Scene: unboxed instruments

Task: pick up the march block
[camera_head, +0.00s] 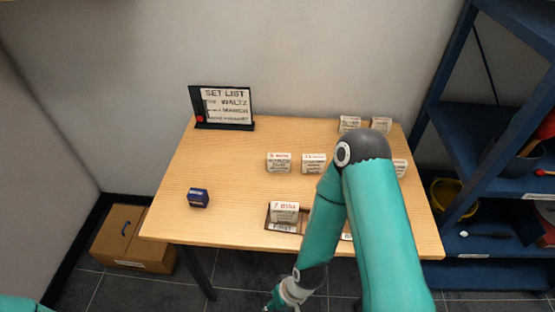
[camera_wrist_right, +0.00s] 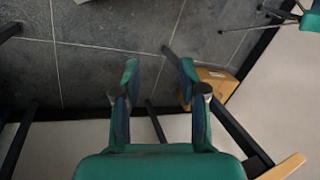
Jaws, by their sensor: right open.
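Several small white printed blocks stand on the wooden table, and I cannot read which one is the march block. Two are in the middle row, a left one (camera_head: 279,162) and a right one (camera_head: 314,163). Two more stand at the back right, one (camera_head: 350,124) beside another (camera_head: 381,125). One block (camera_head: 400,168) is partly hidden behind my right arm. One with red print (camera_head: 285,211) sits in the tray's left slot. My right gripper (camera_head: 282,300) is below the table's front edge; in the wrist view (camera_wrist_right: 158,80) it is open and empty above the floor. My left gripper is out of view.
A slotted tray (camera_head: 282,228) lies at the table's front, partly covered by my arm. A set list sign (camera_head: 226,107) stands at the back left. A dark blue box (camera_head: 199,198) lies front left. Blue shelves (camera_head: 480,205) stand right; a cardboard box (camera_head: 120,235) is on the floor.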

